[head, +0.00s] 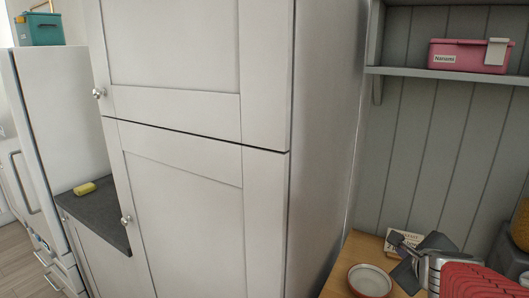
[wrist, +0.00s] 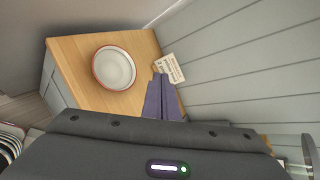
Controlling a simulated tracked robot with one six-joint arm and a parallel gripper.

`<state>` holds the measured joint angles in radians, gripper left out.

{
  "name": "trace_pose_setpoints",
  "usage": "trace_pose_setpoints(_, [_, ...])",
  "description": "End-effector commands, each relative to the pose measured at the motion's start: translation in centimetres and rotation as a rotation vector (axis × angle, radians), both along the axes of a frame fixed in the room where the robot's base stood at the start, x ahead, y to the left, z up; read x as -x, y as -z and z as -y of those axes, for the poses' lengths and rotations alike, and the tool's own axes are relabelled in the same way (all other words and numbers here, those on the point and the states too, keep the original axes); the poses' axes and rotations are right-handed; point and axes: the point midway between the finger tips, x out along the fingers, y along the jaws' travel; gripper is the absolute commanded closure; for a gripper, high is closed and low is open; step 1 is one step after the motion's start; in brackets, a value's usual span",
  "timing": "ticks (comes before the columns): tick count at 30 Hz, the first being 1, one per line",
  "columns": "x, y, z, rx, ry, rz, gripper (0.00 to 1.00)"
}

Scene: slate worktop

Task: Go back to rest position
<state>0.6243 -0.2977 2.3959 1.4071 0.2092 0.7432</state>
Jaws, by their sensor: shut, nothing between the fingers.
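My gripper (head: 404,246) shows at the lower right of the head view, with part of my arm behind it. It also shows in the wrist view (wrist: 160,80), where its dark fingers are together with nothing between them. It is over the wooden counter (head: 345,262), near a white bowl with a reddish rim (head: 370,280). In the wrist view the bowl (wrist: 114,67) lies to the left of the fingers, apart from them. A small printed card (wrist: 172,67) is just to the right of the fingertips, by the wall.
A tall pale cupboard (head: 190,150) fills the middle of the head view. A wall shelf (head: 450,75) above the counter holds a pink labelled box (head: 468,56). A yellow object (head: 85,189) lies on the dark worktop (head: 100,215) at left. A teal box (head: 40,29) sits top left.

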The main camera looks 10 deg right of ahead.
Motion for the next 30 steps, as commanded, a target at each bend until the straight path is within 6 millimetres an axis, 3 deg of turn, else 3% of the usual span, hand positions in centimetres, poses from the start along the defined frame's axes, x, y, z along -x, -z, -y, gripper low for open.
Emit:
trace_pose_setpoints(3, [-0.8, -0.9, -5.3, 0.151, -0.241, -0.052, 1.00])
trace_pose_setpoints(8, [-0.5, -1.3, -11.8, 0.360, -0.549, -0.124, 1.00])
trace_pose_setpoints(15, [2.4, -0.6, -19.8, 0.685, -0.989, -0.231, 1.00])
trace_pose_setpoints(22, [7.0, 0.8, -24.5, 1.011, -1.377, -0.341, 1.00])
trace_pose_setpoints(30, [12.8, 2.4, -25.8, 1.396, -1.775, -0.499, 1.00])
